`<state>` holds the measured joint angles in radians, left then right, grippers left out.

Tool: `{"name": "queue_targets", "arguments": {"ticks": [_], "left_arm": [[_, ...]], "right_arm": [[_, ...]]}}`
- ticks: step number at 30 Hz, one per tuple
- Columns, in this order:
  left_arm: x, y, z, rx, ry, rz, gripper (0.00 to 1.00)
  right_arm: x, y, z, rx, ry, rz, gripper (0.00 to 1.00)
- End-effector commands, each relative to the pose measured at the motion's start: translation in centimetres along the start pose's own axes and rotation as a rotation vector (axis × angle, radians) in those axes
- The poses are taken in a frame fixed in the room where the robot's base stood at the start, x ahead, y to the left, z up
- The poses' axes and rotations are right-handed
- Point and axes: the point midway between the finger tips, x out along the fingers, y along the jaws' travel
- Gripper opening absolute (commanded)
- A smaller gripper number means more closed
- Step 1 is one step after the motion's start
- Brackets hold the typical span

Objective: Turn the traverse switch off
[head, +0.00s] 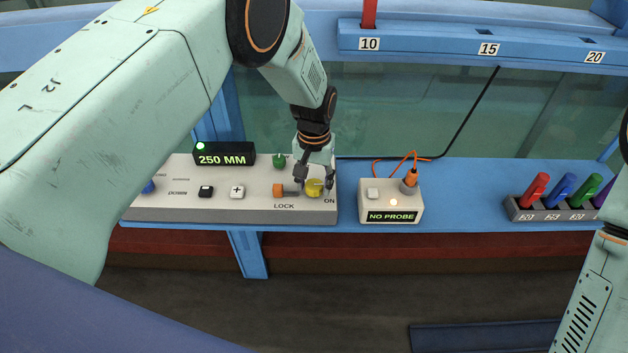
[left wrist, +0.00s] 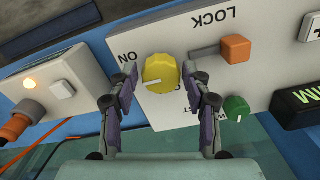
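The yellow round knob (head: 314,187) sits at the right end of the white control panel (head: 250,212); it also shows in the left wrist view (left wrist: 160,73). Its white pointer line points left in the wrist view, on the side of the ON label. Another label is partly hidden behind a finger. My left gripper (head: 315,183) is open, one finger on each side of the knob; in the wrist view (left wrist: 160,78) gaps show between fingertips and knob. The orange LOCK block (head: 279,190) is beside the knob. My right gripper is out of view.
A green knob (head: 279,161) and 250 MM display (head: 222,155) are close to the left gripper. A NO PROBE box (head: 391,202) with an orange cable stands to the right. Several coloured probes sit in a rack (head: 560,214) farther right. Glass stands behind the shelf.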

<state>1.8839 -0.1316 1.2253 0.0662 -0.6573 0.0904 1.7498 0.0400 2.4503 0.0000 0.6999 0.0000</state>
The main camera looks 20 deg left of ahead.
Motion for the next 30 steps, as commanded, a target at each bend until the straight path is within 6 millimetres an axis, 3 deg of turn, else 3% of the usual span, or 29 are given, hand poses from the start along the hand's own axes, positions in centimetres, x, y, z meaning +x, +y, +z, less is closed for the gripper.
{"name": "queue_targets", "arguments": {"ticks": [13, 23, 30], "left_arm": [[0.0, 0.0, 0.0, 0.0, 0.0, 0.0, 0.08], [0.0, 0.0, 0.0, -0.06, -0.002, 0.0, 0.08], [0.1, 0.0, 0.1, -0.226, -0.002, -0.001, 0.08]], "right_arm": [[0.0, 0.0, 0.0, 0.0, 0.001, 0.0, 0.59], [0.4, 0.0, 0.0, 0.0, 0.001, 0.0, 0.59], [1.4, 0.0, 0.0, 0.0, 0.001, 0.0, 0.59]]}}
